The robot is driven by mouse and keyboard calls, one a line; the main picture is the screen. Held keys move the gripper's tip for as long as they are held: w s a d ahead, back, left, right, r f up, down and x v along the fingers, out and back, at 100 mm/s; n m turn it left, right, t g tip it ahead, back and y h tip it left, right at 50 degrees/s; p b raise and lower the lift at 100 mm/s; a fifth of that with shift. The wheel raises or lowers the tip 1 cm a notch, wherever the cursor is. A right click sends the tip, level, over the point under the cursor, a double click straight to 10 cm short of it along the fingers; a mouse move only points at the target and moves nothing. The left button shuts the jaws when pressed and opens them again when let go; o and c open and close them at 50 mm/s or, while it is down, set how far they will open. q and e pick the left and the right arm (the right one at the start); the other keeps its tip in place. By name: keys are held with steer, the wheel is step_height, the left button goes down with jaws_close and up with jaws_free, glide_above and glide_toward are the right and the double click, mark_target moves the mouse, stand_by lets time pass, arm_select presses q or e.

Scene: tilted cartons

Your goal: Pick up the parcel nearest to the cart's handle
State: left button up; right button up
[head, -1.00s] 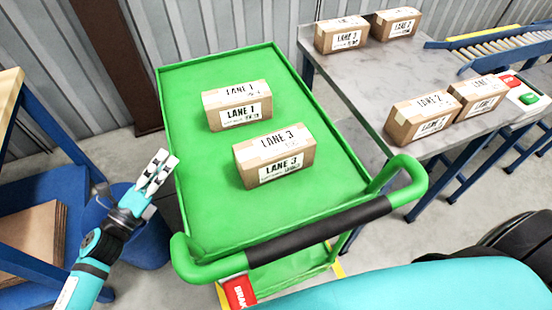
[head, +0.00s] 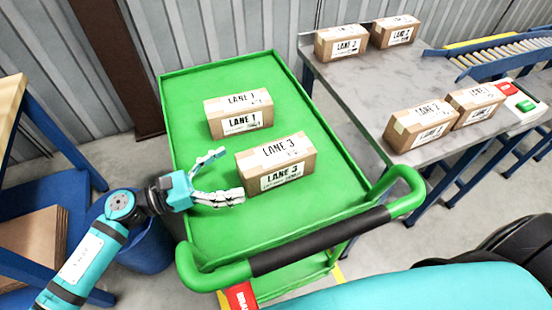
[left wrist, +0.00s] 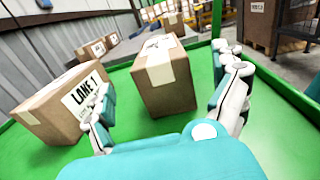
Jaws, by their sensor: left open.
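The parcel marked LANE 3 (head: 276,172) sits on the green cart (head: 196,190), nearest to the black-gripped handle (head: 318,240). In the left wrist view this parcel (left wrist: 168,85) is ahead, in line with the space between the fingers. A LANE 1 parcel (head: 238,114) lies farther from the handle, and in the left wrist view it (left wrist: 55,112) is at the left. My left gripper (head: 234,175) is open and empty over the cart, just left of the LANE 3 parcel's end. My right gripper is not in view.
A grey table (head: 365,95) at the right holds several parcels, and a roller conveyor (head: 500,55) stands beyond it. A blue bin (head: 145,250) is left of the cart. The cart's raised rim and handle edge its bed. Its front left bed is clear.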

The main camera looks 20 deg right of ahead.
mark_target(259, 159)
arm_select(q)
steer(key=d, duration=0.2)
steer(key=d+p, duration=0.1)
steer(key=d, duration=0.4)
steer(key=shift+w+d, duration=0.3)
steer(key=shift+d, duration=0.05)
steer(key=c, duration=1.5)
